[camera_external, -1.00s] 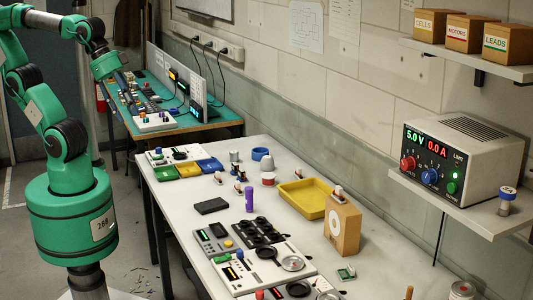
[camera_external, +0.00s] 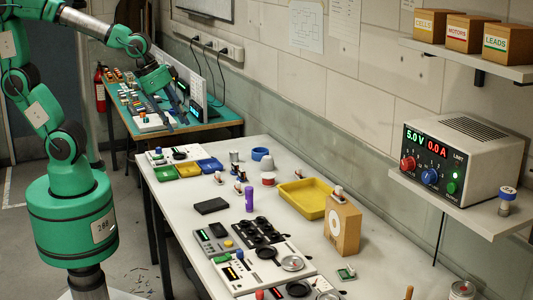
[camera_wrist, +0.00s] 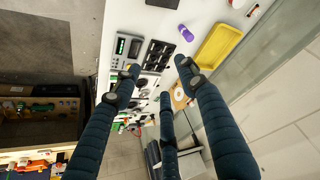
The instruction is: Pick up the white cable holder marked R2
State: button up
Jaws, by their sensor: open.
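Two small pale pieces, possibly holders, show at the top of the wrist view. My gripper (camera_external: 172,116) is open and empty, raised beyond the bench's far left end; its spread fingers (camera_wrist: 157,66) also fill the wrist view.
A yellow tray (camera_external: 287,197), a purple cylinder (camera_external: 249,200) and a black box (camera_external: 211,206) lie on the white bench. Grey modules and dark cups crowd the near part. A wall runs along the right. A green-topped bench (camera_external: 222,125) with equipment stands behind.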

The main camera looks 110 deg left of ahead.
jog(key=s+a+f+n, duration=0.2)
jog(key=a+f, duration=0.4)
jog(key=a, duration=0.3)
jog(key=s+a+f+n+g+y, duration=0.1)
jog(key=s+a+f, duration=0.1)
jog(key=a+f, duration=0.4)
jog(key=s+a+f+n+b, duration=0.1)
jog(key=a+f+n, duration=0.1)
jog(key=a+f, duration=0.5)
jog(key=a, duration=0.6)
jog(key=shift+s+n+g+y, duration=0.3)
jog(key=shift+s+g+y, duration=0.1)
jog(key=shift+f, duration=0.1)
jog(key=b, duration=0.2)
send_over(218, 172)
jog(key=s+d, duration=0.2)
notch_tip(218, 172, down, 8)
jog(key=shift+w, duration=0.1)
jog(key=shift+b+x, duration=0.7)
jog(key=shift+x, duration=1.8)
jog(key=shift+a, duration=0.15)
